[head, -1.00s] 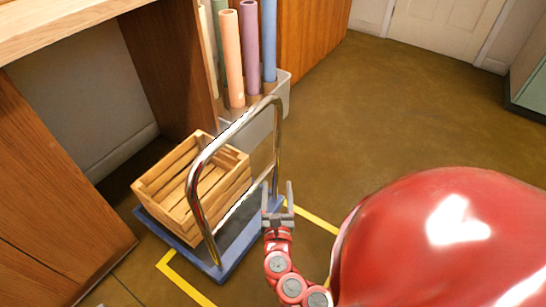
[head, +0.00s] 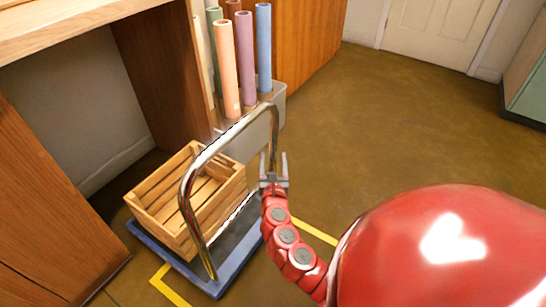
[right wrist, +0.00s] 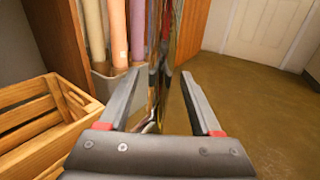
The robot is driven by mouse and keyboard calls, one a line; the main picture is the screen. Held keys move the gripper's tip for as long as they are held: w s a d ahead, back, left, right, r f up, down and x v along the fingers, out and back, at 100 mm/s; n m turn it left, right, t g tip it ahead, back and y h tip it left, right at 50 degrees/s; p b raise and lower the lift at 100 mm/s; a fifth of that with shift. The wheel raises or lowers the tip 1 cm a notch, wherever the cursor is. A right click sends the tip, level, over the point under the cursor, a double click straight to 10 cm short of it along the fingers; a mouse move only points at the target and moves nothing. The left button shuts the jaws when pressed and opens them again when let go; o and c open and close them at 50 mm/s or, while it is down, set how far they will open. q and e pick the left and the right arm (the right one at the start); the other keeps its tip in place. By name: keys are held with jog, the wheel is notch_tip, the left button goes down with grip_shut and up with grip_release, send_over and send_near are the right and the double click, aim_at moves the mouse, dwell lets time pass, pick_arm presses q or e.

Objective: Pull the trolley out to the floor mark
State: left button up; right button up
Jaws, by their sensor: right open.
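The trolley has a blue platform (head: 225,277) and a bent chrome handle (head: 190,205). A slatted wooden crate (head: 165,205) sits on the platform. My right gripper (head: 273,158) is open at the handle's right-hand upright. In the right wrist view the chrome upright (right wrist: 168,60) stands between the two spread fingers (right wrist: 161,82); I cannot tell whether either finger touches it. The floor mark is a yellow line (head: 315,231) on the brown floor; its corner shows at the platform's near edge, and the platform hides part of it. My left gripper is out of view.
A wooden desk (head: 50,35) with side panels stands on the left, and the trolley is partly in front of its opening. A grey bin (head: 277,100) of coloured tubes is behind the handle. Open floor (head: 400,120) lies to the right, towards a white door.

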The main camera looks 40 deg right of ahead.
jog(key=shift+x, duration=1.25)
jog(key=shift+c, duration=0.2)
grip_shut()
dwell(0.4)
